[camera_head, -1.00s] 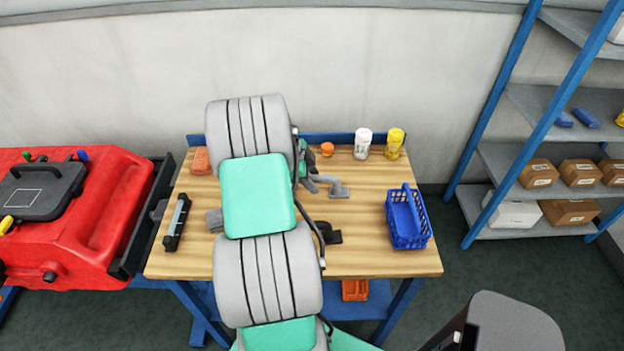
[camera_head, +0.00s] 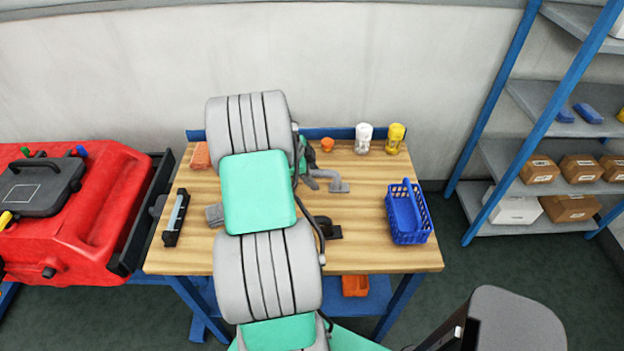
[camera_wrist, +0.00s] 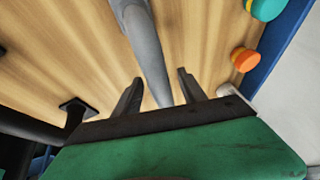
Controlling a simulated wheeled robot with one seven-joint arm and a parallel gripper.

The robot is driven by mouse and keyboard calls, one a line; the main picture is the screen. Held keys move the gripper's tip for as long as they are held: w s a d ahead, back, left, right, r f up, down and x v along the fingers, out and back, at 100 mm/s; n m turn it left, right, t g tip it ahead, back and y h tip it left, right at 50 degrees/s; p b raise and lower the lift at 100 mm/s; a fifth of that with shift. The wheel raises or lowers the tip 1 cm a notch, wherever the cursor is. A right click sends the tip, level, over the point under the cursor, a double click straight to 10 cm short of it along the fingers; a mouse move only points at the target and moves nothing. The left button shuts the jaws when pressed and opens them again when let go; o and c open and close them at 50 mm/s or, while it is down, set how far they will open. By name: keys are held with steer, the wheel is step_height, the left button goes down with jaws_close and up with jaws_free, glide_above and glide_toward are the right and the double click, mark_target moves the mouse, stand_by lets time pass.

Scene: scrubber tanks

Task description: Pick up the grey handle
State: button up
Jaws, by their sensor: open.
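The grey handle (camera_head: 339,186) lies on the wooden table, right of my arm. In the wrist view the grey handle (camera_wrist: 148,52) is a smooth grey bar running from the top edge down between my fingers. My gripper (camera_wrist: 160,78) is open, with one dark finger on each side of the bar. I cannot tell whether either finger touches it. In the head view my gripper is mostly hidden behind my arm, and its dark fingers show beside the handle's left end.
On the table (camera_head: 370,220) stand a blue basket (camera_head: 408,215), a white bottle (camera_head: 363,139), a yellow bottle (camera_head: 395,139) and an orange knob (camera_head: 327,145). A black piece (camera_head: 328,229) lies nearer the front. A red scrubber tank (camera_head: 70,215) is left; a blue-framed shelf (camera_head: 530,150) is right.

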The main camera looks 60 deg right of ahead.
stand_by(0.3)
jaws_close()
stand_by(0.4)
